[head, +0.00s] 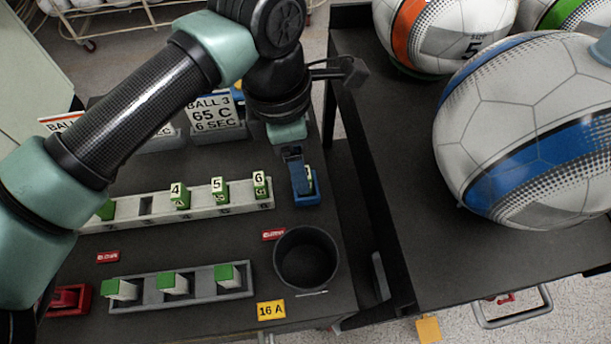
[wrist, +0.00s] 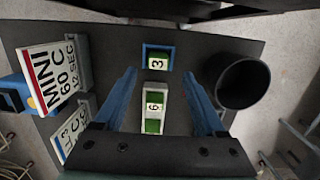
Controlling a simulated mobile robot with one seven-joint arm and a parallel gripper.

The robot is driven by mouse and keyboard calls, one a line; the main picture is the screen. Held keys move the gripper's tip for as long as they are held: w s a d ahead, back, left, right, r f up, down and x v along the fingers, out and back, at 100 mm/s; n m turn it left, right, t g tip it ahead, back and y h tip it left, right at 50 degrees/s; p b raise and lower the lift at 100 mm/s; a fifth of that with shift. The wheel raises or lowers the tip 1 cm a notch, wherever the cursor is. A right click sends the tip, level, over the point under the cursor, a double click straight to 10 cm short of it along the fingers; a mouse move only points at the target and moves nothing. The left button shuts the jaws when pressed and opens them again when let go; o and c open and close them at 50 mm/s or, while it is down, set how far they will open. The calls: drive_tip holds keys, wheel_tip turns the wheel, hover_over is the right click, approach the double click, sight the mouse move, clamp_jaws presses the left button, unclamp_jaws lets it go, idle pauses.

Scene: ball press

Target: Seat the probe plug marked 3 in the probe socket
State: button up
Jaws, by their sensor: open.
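The plug marked 3 (wrist: 157,63) has a white label and a green body. It stands in the blue probe socket (wrist: 147,47); how deep it sits I cannot tell. In the head view the plug (head: 309,182) is partly hidden by my gripper, and the blue socket (head: 307,199) stands at the right end of the long rack. My gripper (head: 293,160) is over the socket, open, with nothing held. In the wrist view its two blue fingers (wrist: 160,74) are spread wide, left and right of the plug's line, apart from it.
The light rack (head: 230,205) holds plugs 4, 5 and 6 (head: 260,186), another green plug, and an empty slot (head: 146,206). A dark cup (head: 306,258) stands in front of the socket. A grey rack (head: 203,300) holds green-topped plugs. Sign cards (head: 213,112) stand behind.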

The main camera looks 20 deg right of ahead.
drive_tip(key=f, duration=0.2)
drive_tip(key=d+f, duration=0.1)
drive_tip(key=f, duration=0.1)
drive_tip(key=shift+d+f+p, duration=0.1)
drive_tip(key=shift+f+p, duration=0.2)
drive_tip(key=shift+f, duration=0.1)
clamp_jaws()
